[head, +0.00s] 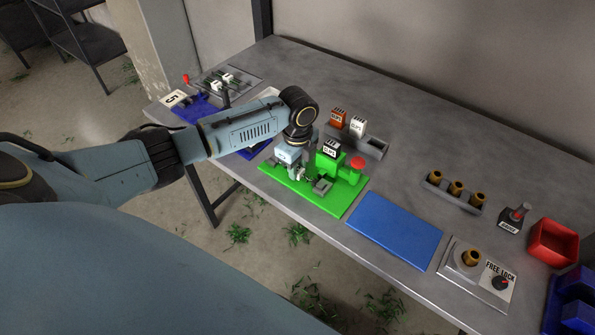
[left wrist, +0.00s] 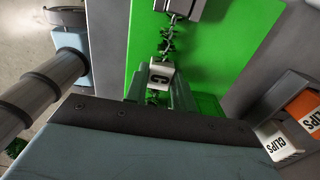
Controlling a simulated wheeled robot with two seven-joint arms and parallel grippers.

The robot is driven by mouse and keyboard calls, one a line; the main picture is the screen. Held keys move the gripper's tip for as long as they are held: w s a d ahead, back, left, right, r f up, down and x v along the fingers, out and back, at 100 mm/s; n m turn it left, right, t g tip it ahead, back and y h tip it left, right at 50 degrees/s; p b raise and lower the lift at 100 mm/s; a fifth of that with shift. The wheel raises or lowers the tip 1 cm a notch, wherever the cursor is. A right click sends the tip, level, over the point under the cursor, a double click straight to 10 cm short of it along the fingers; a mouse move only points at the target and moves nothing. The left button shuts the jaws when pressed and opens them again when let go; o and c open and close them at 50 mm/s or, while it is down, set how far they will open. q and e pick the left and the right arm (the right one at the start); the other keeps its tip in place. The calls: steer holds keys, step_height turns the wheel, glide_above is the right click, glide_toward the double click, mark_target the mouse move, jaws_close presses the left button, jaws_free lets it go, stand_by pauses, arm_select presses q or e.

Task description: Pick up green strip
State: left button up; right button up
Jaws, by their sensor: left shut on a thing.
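My left gripper (head: 301,176) is low over the green base plate (head: 330,201). In the left wrist view, my left gripper (left wrist: 160,92) is shut with a small white piece marked "C" (left wrist: 160,75) between its fingers, partly hidden. A dark twisted wire (left wrist: 167,45) runs from that piece towards a grey clamp (left wrist: 184,8) on the plate. A green block with a red knob (head: 357,163) stands on the plate beside the gripper. I cannot make out a separate green strip. My right gripper is not in view.
A blue mat (head: 394,231) lies to the right. Further right are brown cylinders (head: 455,188), a "FREE LOCK" panel (head: 480,278) and a red bin (head: 554,242). The table's middle back is clear.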

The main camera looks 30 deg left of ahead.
arm_select(q)
jaws_close()
step_height(320, 180, up, 13)
steer(key=p, duration=0.4)
steer(key=shift+d, duration=0.1)
stand_by(0.4)
